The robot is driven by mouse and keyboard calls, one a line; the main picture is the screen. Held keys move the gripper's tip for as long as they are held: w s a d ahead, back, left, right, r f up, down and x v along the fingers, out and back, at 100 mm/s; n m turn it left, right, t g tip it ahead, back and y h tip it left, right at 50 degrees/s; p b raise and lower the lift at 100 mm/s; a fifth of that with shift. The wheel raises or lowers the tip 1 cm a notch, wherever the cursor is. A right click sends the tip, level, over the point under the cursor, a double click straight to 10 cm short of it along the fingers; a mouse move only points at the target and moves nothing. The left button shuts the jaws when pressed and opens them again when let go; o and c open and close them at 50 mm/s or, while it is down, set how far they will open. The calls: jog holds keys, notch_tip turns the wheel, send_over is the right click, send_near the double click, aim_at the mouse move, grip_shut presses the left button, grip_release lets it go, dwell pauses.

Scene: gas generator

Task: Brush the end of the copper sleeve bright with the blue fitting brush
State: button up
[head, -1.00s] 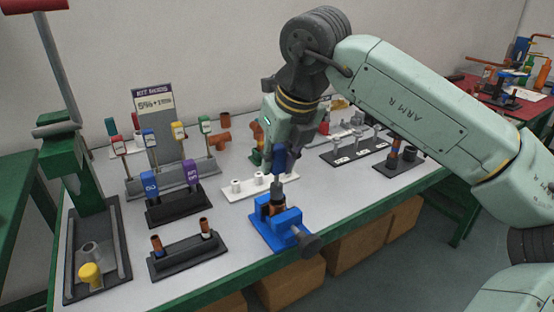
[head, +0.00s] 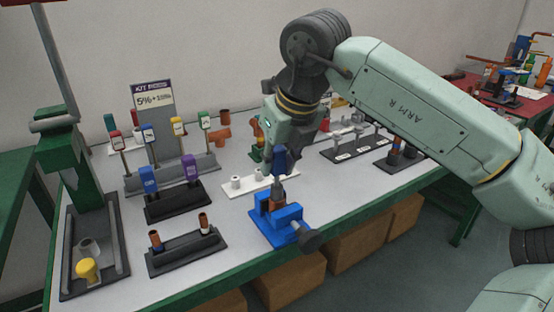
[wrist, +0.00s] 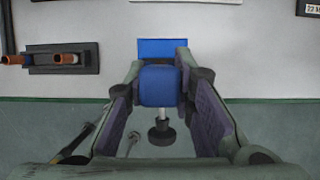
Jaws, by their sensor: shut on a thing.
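My gripper (head: 283,150) is shut on the blue fitting brush (head: 281,160). The brush's blue handle (wrist: 159,86) fills the space between the fingers in the wrist view. The brush points down with its grey lower end over the copper sleeve (head: 273,205), which is held upright in the blue vise (head: 284,226). The brush end meets the top of the sleeve in the head view, and I cannot tell how far it covers it. In the wrist view the handle hides the sleeve, and part of the blue vise (wrist: 162,48) shows behind it.
Left of the vise, a dark rack (head: 186,253) holds two copper pieces. A white strip (head: 244,185) with white fittings lies behind the vise. A green press (head: 75,170) stands at far left.

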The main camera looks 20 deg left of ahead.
jog(key=shift+f+b, duration=0.75)
jog(key=shift+f, duration=0.25)
jog(key=shift+r, duration=0.1)
